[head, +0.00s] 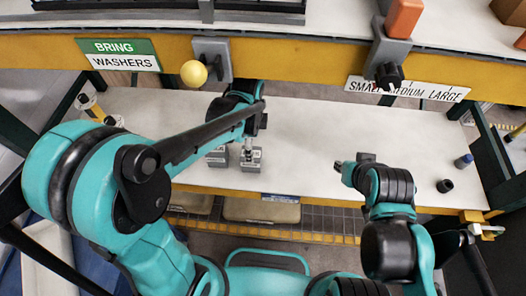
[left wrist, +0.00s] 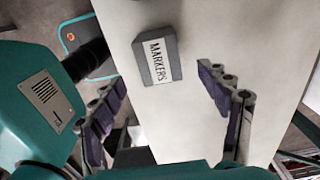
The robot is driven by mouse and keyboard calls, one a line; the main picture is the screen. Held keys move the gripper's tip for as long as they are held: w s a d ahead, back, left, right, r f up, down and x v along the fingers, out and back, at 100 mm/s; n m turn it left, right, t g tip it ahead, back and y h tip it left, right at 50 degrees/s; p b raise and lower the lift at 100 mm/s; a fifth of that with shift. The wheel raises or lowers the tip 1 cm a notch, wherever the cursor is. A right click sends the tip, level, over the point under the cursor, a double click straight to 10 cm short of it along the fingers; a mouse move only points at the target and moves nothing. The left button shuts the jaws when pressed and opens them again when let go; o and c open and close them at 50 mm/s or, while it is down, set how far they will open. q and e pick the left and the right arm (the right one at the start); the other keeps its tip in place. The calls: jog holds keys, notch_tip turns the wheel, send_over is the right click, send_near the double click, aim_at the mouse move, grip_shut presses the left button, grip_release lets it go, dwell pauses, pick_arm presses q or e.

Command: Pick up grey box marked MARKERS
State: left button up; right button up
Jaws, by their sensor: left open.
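The grey box marked MARKERS (left wrist: 157,57) lies on the white table in the left wrist view, its label readable. It sits ahead of the fingertips and is not gripped. My left gripper (left wrist: 161,82) is open, one finger on each side of the view. In the head view my left gripper (head: 249,146) hangs over the table by two small grey boxes, a left one (head: 217,160) and a right one (head: 251,164); their labels are too small to read and the arm partly hides them. My right gripper (head: 345,172) is over the table's right half; its fingers are unclear.
The white table (head: 310,135) is clear between the arms. A dark cup (head: 445,186) and a blue-capped item (head: 464,160) stand at its right end. A yellow-edged shelf (head: 290,52) with a yellow knob (head: 194,73) runs along the back.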

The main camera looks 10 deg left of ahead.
pick_arm(q)
jog(key=f+b, duration=0.1)
jog(key=f, duration=0.3)
jog(key=f+b, duration=0.1)
jog(key=f, duration=0.2)
jog(key=shift+a+f, duration=0.2)
jog(key=shift+f, duration=0.15)
jog(key=shift+c, duration=0.3)
jog(key=shift+r, duration=0.1)
jog(key=c, duration=1.4)
